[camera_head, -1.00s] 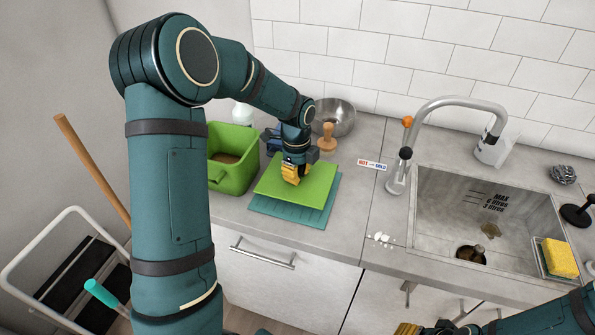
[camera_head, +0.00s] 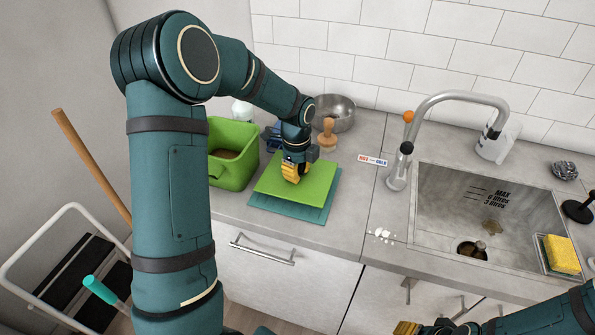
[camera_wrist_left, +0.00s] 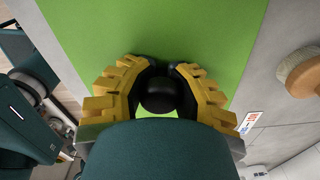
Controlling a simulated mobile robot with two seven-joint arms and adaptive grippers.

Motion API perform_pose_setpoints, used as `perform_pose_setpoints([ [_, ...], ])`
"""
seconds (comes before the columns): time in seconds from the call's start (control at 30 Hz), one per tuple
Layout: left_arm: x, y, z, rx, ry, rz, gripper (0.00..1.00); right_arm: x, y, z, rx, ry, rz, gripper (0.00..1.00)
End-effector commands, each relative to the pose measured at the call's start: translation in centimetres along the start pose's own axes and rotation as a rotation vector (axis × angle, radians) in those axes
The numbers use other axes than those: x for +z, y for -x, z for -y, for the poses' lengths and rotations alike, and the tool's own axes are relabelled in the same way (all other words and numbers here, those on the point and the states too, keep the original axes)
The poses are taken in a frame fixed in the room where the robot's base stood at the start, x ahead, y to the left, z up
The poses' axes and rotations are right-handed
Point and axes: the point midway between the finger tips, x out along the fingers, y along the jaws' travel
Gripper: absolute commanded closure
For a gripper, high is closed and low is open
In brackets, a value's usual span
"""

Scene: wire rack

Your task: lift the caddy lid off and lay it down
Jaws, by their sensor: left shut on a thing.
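The caddy (camera_head: 250,160) is a green bin on the left of the counter, its top open, with brown matter inside. Its flat green lid (camera_head: 318,174) lies level over a teal mat (camera_head: 318,215) to the right of the caddy. My left gripper (camera_head: 292,174) points down and is shut on the lid's black knob (camera_wrist_left: 158,95), with a yellow finger on each side. The lid hides most of the mat, and I cannot tell whether it touches it. My right gripper (camera_head: 405,328) is partly cut off at the bottom edge; its opening does not show.
A wooden-handled stamp-like tool (camera_head: 328,138) and a metal bowl (camera_head: 338,112) stand behind the lid. The sink (camera_head: 435,215) with its faucet (camera_head: 398,170) is to the right. White bits (camera_head: 381,234) lie on the counter between. Bare counter is right of the mat.

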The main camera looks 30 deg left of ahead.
Motion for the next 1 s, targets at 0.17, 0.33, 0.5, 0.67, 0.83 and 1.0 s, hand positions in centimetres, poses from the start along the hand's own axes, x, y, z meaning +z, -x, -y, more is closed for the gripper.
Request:
perform_pose_setpoints([
  [0.17,0.0,0.0,0.0,0.000,0.000,0.000,1.00,0.0,0.2,0.1,0.000,0.000,0.000,0.53],
  [0.33,0.0,0.0,0.0,0.000,0.000,0.000,1.00,0.0,0.1,0.1,0.000,0.000,0.000,0.53],
  [0.5,0.0,-0.2,0.0,0.000,0.000,0.000,1.00,0.0,0.1,0.0,0.000,0.000,0.000,0.53],
  [0.67,0.0,-0.5,0.0,0.000,0.000,0.000,1.00,0.0,-0.1,0.0,0.000,0.000,0.000,0.53],
  [0.83,0.0,-0.8,0.0,0.000,0.000,0.000,1.00,0.0,-0.3,-0.1,0.000,0.000,0.000,0.53],
  [1.0,0.1,-1.1,0.0,0.000,0.000,0.000,1.00,0.0,-0.4,-0.2,0.000,0.000,0.000,0.53],
])
